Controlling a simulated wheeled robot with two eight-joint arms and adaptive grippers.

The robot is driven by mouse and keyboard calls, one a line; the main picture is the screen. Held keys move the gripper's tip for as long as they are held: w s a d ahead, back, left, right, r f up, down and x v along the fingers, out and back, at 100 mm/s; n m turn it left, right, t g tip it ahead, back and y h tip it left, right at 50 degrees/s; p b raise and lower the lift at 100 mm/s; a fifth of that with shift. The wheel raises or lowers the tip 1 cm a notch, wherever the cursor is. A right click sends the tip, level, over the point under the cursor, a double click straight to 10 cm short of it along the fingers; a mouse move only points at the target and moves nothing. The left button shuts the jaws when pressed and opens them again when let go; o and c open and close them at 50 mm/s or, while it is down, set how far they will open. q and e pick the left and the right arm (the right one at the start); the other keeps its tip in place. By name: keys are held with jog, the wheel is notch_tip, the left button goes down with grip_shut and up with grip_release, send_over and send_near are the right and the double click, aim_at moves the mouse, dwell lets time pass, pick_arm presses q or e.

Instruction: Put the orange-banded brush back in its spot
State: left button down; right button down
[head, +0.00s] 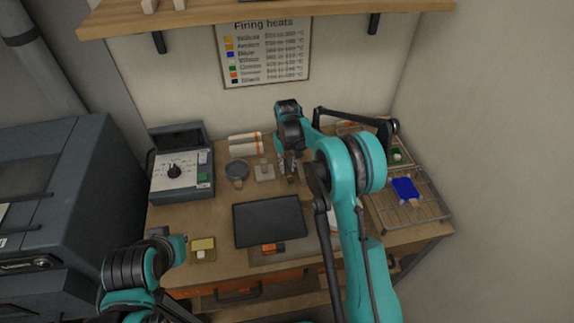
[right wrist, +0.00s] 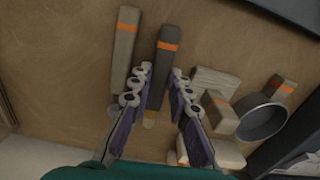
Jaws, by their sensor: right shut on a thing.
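In the right wrist view, the orange-banded brush (right wrist: 160,72) has a dark grey handle, an orange band and a small yellowish end between my fingers. My right gripper (right wrist: 162,78) is shut on it; the gripper also shows in the head view (head: 289,168), over the back middle of the table, where the brush is hardly visible. A pale long piece with an orange band (right wrist: 125,50) lies beside the brush, to its left. I cannot tell whether the brush touches the surface. My left gripper (head: 172,244) is low at the left; its jaw opening is unclear.
A round dish (head: 237,170) and small blocks stand left of my right gripper. A dark panel (head: 270,222) lies in front. A wire rack (head: 425,212) with a blue piece (head: 405,189) is at the right. A control box (head: 181,178) stands at the left, a yellow-topped block (head: 202,246) near my left gripper.

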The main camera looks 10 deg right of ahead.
jog(key=shift+f+b, duration=0.5)
jog(key=shift+b, duration=0.2)
dwell(1.2)
jog(key=c, duration=1.3)
grip_release()
jog(key=shift+c, duration=0.2)
notch_tip(320, 180, up, 12)
